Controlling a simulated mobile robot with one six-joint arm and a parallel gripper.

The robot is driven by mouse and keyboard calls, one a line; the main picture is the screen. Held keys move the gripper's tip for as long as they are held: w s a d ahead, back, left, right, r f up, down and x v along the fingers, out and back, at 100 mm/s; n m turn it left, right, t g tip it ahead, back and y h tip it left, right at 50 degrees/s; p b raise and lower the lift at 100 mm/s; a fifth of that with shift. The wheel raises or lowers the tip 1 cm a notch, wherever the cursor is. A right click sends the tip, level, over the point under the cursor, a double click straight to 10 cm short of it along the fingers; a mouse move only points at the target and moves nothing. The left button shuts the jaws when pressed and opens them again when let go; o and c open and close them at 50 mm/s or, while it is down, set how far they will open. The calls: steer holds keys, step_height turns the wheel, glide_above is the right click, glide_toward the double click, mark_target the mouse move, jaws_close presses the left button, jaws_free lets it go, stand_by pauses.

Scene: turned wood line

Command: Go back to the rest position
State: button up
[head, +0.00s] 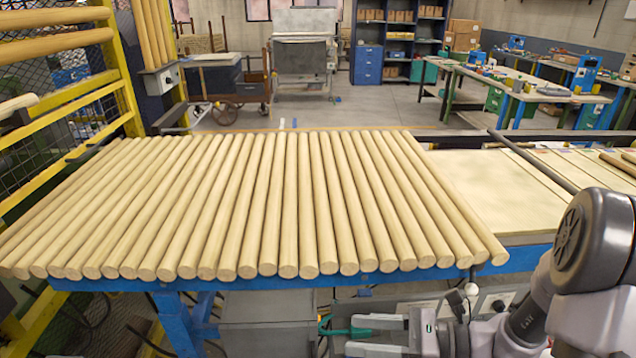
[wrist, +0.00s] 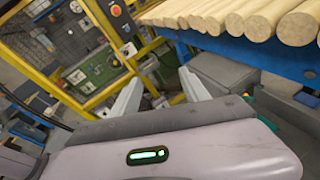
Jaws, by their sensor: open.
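My gripper (head: 358,333) is at the bottom of the head view, in front of and below the front edge of the blue table. Its two fingers are apart with nothing between them. In the wrist view my gripper (wrist: 160,97) also shows its fingers spread and empty. My arm comes in from the lower right of the head view.
Many wooden rods (head: 290,200) lie side by side on the blue-framed table (head: 520,252), their ends at its front edge. A pale board surface (head: 500,190) is at right. A yellow mesh fence (head: 60,100) stands at left. Open floor (head: 375,110) lies behind the table.

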steer(key=s+a+r+n+g+h, duration=0.2)
steer(key=s+r+n+h, duration=0.1)
steer(key=s+n+h, duration=0.3)
steer(key=s+a+r+n+g+h, duration=0.1)
steer(key=s+r+n+h, duration=0.2)
steer(key=s+n, duration=0.35)
steer(key=d+r+n+t+h, duration=0.3)
steer(key=r+n+t+h, duration=0.1)
steer(key=r+n, duration=0.1)
steer(key=shift+d+r+n+t, duration=0.15)
steer(key=shift+d+n+t, duration=0.2)
steer(key=shift+n, duration=0.5)
